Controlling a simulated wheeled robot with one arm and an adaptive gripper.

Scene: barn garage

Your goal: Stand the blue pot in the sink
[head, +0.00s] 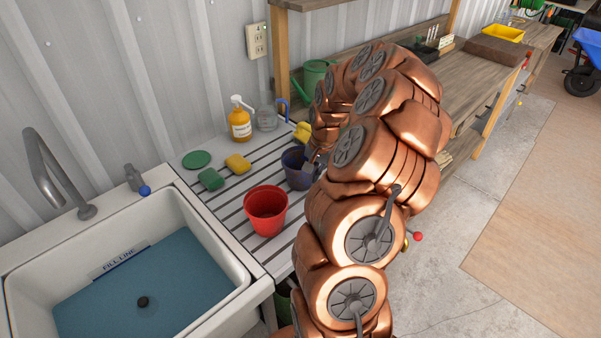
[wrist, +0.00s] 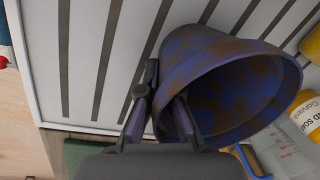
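The blue pot (head: 296,168), with brown patches, is on the slatted drainboard right of the sink, partly hidden by my arm. In the wrist view the blue pot (wrist: 225,85) fills the middle, its mouth facing lower right. My gripper (wrist: 164,98) has one finger outside the pot's wall and one inside its mouth, and looks shut on the rim. I cannot tell whether the pot's base is touching the drainboard. The white sink (head: 228,255) is at the left in the head view, holding blue-tinted water below a fill-line label.
A red pot (head: 266,208) stands between the blue pot and the sink. Sponges (head: 237,164), a green disc (head: 196,159), a soap bottle (head: 240,120) and a clear jug (head: 266,112) are behind. A curved faucet (head: 55,172) rises over the sink's back left.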

